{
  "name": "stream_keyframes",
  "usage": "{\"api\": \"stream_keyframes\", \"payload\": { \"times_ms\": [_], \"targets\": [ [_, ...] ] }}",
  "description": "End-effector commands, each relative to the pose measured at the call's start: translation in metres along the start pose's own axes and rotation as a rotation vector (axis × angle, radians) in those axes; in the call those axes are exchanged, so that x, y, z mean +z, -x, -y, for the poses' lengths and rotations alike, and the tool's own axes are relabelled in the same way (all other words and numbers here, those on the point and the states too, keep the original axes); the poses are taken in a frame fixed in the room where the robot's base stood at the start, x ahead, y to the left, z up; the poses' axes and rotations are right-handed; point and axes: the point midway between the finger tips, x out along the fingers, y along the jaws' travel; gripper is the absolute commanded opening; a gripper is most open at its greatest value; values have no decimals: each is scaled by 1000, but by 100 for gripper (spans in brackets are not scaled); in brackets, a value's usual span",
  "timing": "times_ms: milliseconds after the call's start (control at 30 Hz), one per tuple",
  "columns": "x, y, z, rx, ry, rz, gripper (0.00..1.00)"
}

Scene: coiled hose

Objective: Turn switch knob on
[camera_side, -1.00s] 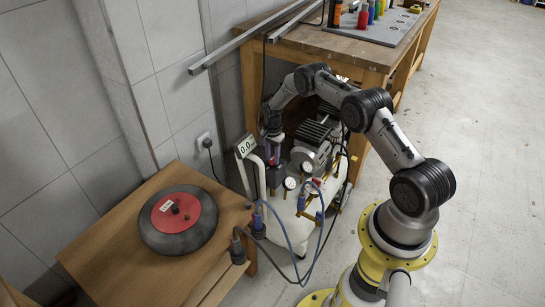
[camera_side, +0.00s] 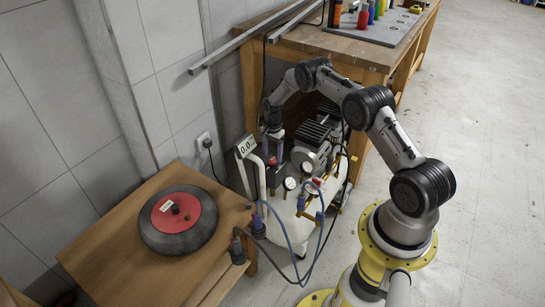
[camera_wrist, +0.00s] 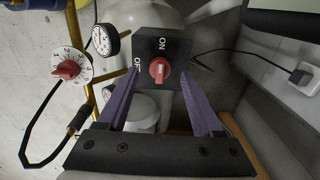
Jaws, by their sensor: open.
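The switch is a dark box (camera_wrist: 174,45) with white ON and OFF labels and a red knob (camera_wrist: 159,70) on its face. In the wrist view, ON is above the knob and OFF is at its left; I cannot clearly tell which label the knob points to. My gripper (camera_wrist: 160,76) is open, its two purple fingers on either side of the knob with nothing between them held. In the side view my gripper (camera_side: 273,146) points down just above the switch on the compressor, and the knob shows as a small red spot (camera_side: 272,160).
The white compressor tank (camera_side: 292,215) carries gauges, hoses and a second red dial knob (camera_wrist: 67,70). A display (camera_side: 246,146) reads 0.0. A workbench (camera_side: 345,47) stands behind.

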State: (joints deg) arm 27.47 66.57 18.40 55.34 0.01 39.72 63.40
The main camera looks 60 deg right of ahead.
Motion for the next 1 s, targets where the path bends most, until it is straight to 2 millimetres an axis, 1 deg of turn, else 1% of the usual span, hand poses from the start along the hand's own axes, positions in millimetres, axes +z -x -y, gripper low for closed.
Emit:
{"api": "stream_keyframes", "payload": {
  "times_ms": [33,300,500,600,700,1000],
  "targets": [
    [0,11,1,-3,0,-2,68],
    [0,70,1,-3,0,-2,68],
    [0,104,0,-2,0,-1,68],
    [0,114,0,0,0,0,68],
    [0,119,0,1,0,1,68],
    [0,121,0,1,0,1,68]
  ]
}}
